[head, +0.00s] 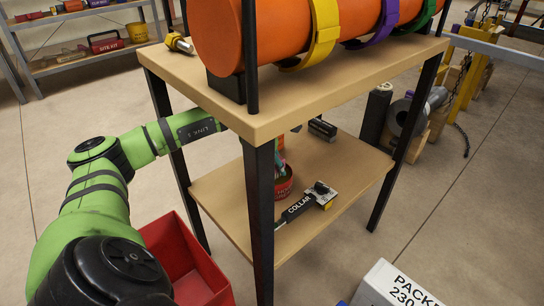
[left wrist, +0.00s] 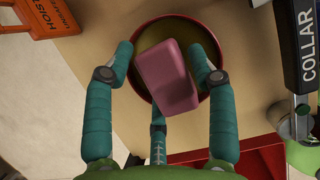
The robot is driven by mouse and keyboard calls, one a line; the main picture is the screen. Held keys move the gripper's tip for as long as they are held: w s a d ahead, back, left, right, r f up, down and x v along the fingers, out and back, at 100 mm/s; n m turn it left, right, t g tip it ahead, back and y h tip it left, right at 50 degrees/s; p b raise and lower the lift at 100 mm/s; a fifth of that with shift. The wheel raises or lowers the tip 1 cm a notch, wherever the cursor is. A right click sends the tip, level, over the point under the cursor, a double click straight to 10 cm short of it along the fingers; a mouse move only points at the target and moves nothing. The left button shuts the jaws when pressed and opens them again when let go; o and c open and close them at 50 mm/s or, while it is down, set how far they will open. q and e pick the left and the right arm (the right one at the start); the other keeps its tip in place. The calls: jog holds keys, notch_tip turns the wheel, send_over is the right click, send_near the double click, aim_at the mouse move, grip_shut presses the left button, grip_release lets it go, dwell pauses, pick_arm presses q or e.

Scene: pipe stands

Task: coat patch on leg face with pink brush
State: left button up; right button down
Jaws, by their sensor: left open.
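A pink block-shaped thing (left wrist: 168,78), which I take to be the pink brush, stands in a round red pot (left wrist: 150,28) in the left wrist view. My left gripper (left wrist: 163,62) is open, its teal fingers on either side of the pink thing with no clear grip. In the head view the red pot (head: 284,188) sits on the stand's lower shelf, and my left arm reaches in behind the near black leg (head: 262,220). That leg hides most of my left gripper. I see no patch on the leg faces in view. My right gripper is out of view.
A COLLAR tool (head: 306,204) lies right of the pot, and a small black box (head: 322,129) sits farther back. An orange pipe (head: 290,30) with colored bands lies on the top. A red bin (head: 210,270) and a white box (head: 395,287) stand on the floor.

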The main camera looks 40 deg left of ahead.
pick_arm(q)
jog(key=shift+r, duration=0.25)
jog(key=shift+r+p, duration=0.5)
jog(key=shift+p, duration=0.1)
jog(key=c, duration=0.9)
jog(key=shift+o, duration=0.2)
jog(key=shift+c, duration=0.6)
jog(key=shift+f, duration=0.15)
